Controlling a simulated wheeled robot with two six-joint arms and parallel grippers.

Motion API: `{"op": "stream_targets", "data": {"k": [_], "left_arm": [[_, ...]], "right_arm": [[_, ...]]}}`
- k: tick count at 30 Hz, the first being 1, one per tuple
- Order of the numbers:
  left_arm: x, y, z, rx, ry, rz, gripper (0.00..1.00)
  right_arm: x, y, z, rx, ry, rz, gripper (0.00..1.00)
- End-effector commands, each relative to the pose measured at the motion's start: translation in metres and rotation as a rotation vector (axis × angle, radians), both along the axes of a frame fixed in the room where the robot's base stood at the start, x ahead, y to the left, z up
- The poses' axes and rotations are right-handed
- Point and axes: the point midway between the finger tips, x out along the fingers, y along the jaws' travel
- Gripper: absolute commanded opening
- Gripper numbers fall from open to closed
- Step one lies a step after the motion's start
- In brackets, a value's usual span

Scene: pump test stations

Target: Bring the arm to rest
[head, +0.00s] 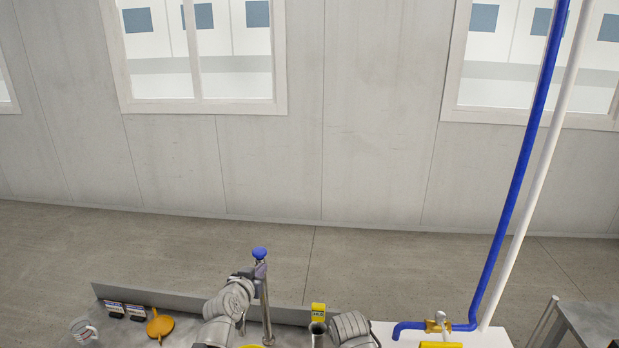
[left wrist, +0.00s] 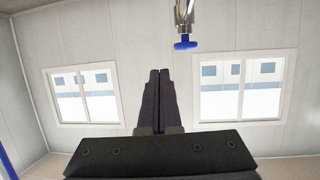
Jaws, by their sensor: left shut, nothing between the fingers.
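My left arm comes up from the bottom of the head view, and its gripper (head: 261,270) is beside the upper part of an upright metal post topped by a blue knob (head: 260,253). In the left wrist view the dark fingers (left wrist: 160,75) are closed together with nothing between them. A blue knob on a metal stem (left wrist: 186,43) shows there at the top, just right of the fingertips and apart from them in the picture. Part of my right arm shows at the bottom of the head view; its gripper is not seen.
The bench's grey back edge (head: 180,304) runs behind a yellow funnel (head: 160,325), a clear measuring cup (head: 83,330) and small dark boxes (head: 125,310). A blue pipe (head: 515,190) and a white pipe (head: 540,160) rise at the right. A grey table (head: 590,322) stands far right.

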Motion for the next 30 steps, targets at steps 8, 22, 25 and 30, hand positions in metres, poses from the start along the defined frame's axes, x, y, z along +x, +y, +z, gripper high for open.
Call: {"op": "stream_targets", "data": {"k": [8,22,25,30], "left_arm": [[-0.082,-0.118,-0.141,0.074,0.548,-0.264,0.00],[-0.230,-0.130,-0.226,0.367,1.217,-0.141,0.00],[-0.234,-0.128,-0.226,0.379,1.237,-0.127,0.00],[-0.235,-0.128,-0.225,0.379,1.238,-0.125,0.00]], "right_arm": [[0.000,0.000,-0.044,-0.001,0.000,0.004,0.56],[0.000,0.000,-0.081,-0.002,0.000,0.009,0.56],[0.000,0.000,-0.081,-0.002,0.000,0.009,0.56],[0.000,0.000,-0.080,-0.002,0.000,0.009,0.56]]}}
